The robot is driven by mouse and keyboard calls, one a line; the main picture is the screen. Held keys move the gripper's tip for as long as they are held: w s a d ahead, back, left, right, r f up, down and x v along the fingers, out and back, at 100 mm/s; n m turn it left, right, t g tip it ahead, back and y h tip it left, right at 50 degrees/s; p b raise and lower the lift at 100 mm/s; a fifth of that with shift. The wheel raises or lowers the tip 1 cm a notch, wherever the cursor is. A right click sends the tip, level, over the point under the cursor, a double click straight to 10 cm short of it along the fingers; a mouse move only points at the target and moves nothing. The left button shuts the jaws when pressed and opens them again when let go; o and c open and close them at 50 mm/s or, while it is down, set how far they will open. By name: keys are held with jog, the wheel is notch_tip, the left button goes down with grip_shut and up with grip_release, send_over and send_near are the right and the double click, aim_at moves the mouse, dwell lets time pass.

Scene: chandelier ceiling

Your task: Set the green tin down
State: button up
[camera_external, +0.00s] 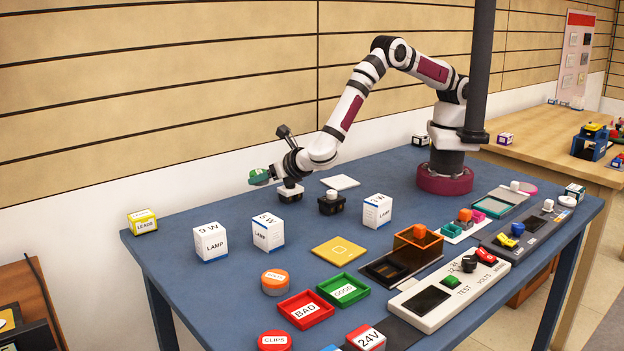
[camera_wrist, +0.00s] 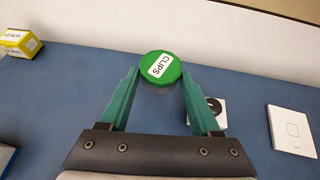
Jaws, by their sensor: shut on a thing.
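The green tin (camera_wrist: 157,70) is round, with a white label reading CLIPS on its lid. In the wrist view it sits between the tips of my gripper (camera_wrist: 158,85), whose teal fingers are shut on it. In the external view the green tin (camera_external: 260,177) is at the end of my gripper (camera_external: 266,174), above the back left part of the blue table (camera_external: 185,262). It appears held above the surface, but the exact gap cannot be told. The tin's underside is hidden in both views.
A yellow LEADS box (camera_external: 143,221) stands at the table's left corner. White lamp boxes (camera_external: 210,242) stand towards the front. Bare table lies between the LEADS box and my gripper.

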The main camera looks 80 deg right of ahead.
jog(key=a+f, duration=0.2)
jog(key=a, duration=0.1)
jog(key=shift+w+a, duration=0.15)
jog(key=f, duration=0.4)
jog(key=shift+a+f, duration=0.1)
jog(key=shift+a, duration=0.1)
jog(key=shift+f, duration=0.15)
jog(key=o, duration=1.4)
